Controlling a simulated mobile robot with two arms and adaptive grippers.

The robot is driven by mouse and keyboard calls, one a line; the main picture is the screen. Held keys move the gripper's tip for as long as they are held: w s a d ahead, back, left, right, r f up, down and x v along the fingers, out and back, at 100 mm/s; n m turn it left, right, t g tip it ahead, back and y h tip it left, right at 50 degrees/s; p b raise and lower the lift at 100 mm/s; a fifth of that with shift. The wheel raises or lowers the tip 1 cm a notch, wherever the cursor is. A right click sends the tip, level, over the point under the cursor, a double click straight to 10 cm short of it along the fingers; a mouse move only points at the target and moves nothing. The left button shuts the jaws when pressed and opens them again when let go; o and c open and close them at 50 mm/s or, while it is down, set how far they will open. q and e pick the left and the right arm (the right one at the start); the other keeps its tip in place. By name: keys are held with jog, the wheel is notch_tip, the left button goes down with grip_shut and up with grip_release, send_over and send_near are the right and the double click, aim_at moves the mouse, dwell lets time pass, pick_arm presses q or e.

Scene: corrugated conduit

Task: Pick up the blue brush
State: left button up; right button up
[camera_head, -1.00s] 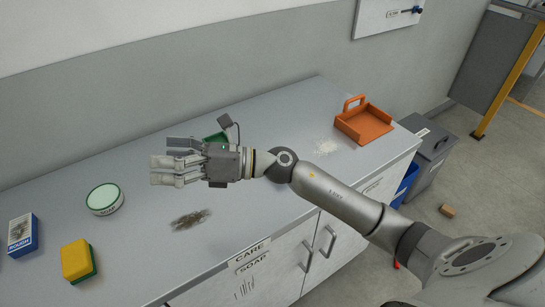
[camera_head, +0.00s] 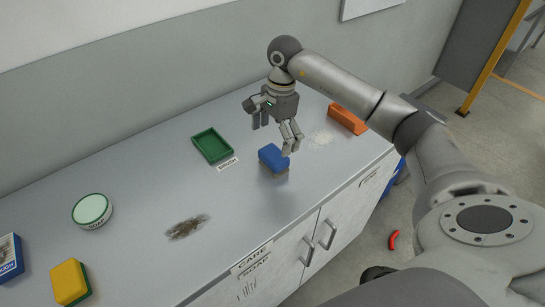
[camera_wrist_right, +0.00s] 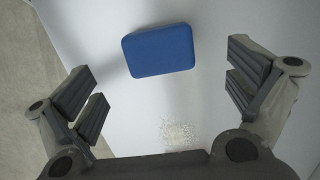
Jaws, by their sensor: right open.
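The blue brush (camera_head: 272,157) sits on the grey counter, near its front edge, with its blue top facing up. In the right wrist view the brush (camera_wrist_right: 158,50) lies ahead, between the lines of the two fingers and apart from them. My right gripper (camera_head: 277,136) points down just above and behind the brush, open and empty. In the right wrist view its fingers (camera_wrist_right: 168,97) are spread wide to both sides. My left gripper is not in view.
A green tray (camera_head: 212,145) with a label stands left of the brush. An orange dustpan (camera_head: 347,119) and white crumbs (camera_head: 321,138) lie to the right.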

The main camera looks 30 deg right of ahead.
aim_at(274, 153)
notch_tip(274, 153, down, 3)
jog(key=shift+a, duration=0.15)
jog(key=f+p, duration=0.1)
jog(key=f, duration=0.1)
jog(key=f+p, duration=0.1)
jog(key=f, duration=0.1)
jog(key=shift+s+f+p, duration=0.2)
jog(key=shift+f+p, duration=0.15)
jog(key=shift+p, duration=0.05)
jog(key=shift+w+f, duration=0.1)
jog(key=shift+f, duration=0.2)
jog(key=c, duration=1.1)
jog(key=shift+r, duration=0.1)
jog(key=shift+c, duration=0.2)
jog(key=shift+r+b, duration=0.5)
jog(key=shift+b, duration=0.05)
jog(key=s+r+b, duration=0.1)
jog(key=r, duration=0.1)
jog(key=s+d+r+b, duration=0.1)
jog(key=r, duration=0.1)
jog(key=s+r, duration=0.2)
jog(key=shift+d+r+b, duration=0.25)
jog(key=shift+b, duration=0.15)
jog(key=s+d+r+b, duration=0.3)
jog(key=s+r, duration=0.2)
jog(key=s, duration=0.4)
jog(key=shift+s+r, duration=0.15)
jog(key=shift+s, duration=0.05)
